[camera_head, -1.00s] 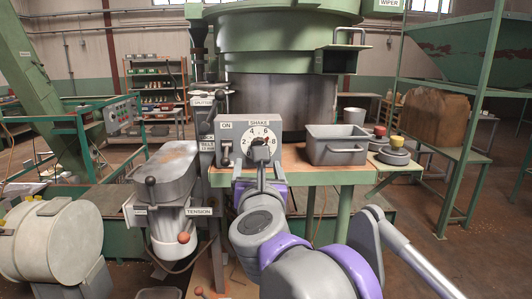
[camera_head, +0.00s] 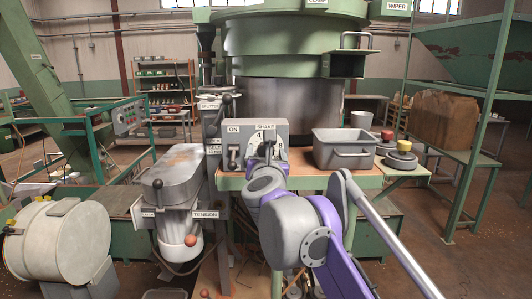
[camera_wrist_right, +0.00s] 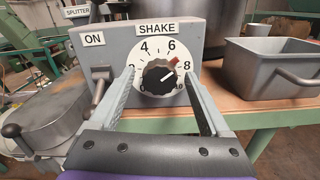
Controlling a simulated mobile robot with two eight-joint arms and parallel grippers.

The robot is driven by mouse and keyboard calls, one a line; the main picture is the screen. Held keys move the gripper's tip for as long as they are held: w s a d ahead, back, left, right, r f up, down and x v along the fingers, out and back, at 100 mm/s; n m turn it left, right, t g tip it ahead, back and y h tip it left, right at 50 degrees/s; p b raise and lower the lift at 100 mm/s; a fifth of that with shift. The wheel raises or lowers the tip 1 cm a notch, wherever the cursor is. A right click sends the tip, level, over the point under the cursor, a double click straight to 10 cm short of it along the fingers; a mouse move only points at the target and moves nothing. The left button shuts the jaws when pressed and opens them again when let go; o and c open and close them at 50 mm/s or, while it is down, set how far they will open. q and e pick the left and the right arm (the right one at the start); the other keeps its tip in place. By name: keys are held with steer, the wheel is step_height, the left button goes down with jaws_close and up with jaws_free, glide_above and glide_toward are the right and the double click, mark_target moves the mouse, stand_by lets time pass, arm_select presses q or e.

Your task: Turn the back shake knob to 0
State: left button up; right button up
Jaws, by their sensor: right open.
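The shake knob (camera_wrist_right: 158,77) is a black round knob on a white dial, on the front of a grey box (camera_head: 280,130) labelled SHAKE. Its red mark points up and right, between 6 and 8. My right gripper (camera_wrist_right: 158,82) is open, with one finger on each side of the knob; I cannot tell whether either finger touches it. In the head view my right gripper (camera_head: 266,152) is in front of the dial and hides most of the knob. My left gripper is not in view.
An ON lever (camera_wrist_right: 99,84) stands on the same box, left of the dial, close to my left-hand finger. A tension unit (camera_head: 172,175) is at left.

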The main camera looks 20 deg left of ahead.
steer(key=shift+c, duration=0.2)
jaws_close()
stand_by(0.3)
